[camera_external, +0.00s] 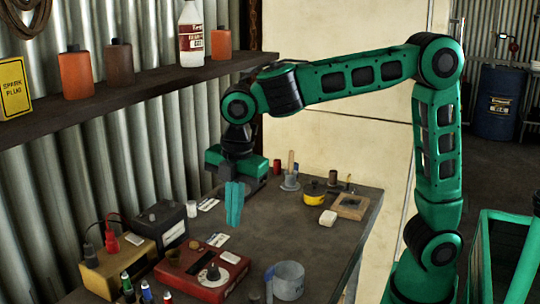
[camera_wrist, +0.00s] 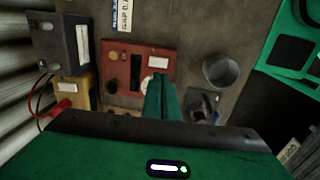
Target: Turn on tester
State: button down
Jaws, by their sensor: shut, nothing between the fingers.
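A red box with a round pale dial and knob, a dark panel and a white label looks like the tester (camera_external: 176,283). It lies on the bench at the front in the external view, and also shows in the wrist view (camera_wrist: 139,47). My gripper (camera_external: 234,222) is shut and empty, its green fingers pointing down above the bench, behind the red box. In the wrist view my fingertips (camera_wrist: 160,80) overlap the box's right edge and partly hide its pale dial (camera_wrist: 148,82). I cannot tell which control is the switch.
A yellow box (camera_external: 113,270) with red and black clamps and a black box (camera_external: 161,228) stand left of the tester. A grey cup (camera_external: 289,281) stands to its right. Small bottles stand in front. A shelf (camera_external: 150,85) overhangs the bench's left side.

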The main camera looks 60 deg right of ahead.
aim_at(225, 254)
jog(key=shift+s+r, duration=0.2)
jog(key=shift+r, duration=0.95)
jog(key=shift+s+r, duration=0.15)
jog(key=shift+r, duration=0.95)
jog(key=shift+w+r+t, duration=0.1)
jog(key=shift+w+t, duration=0.2)
jog(key=shift+w, duration=0.4)
jog(key=f, duration=0.4)
jog(key=w+f, duration=0.1)
jog(key=f, duration=0.4)
jog(key=w+f, duration=0.1)
jog(key=f, duration=0.4)
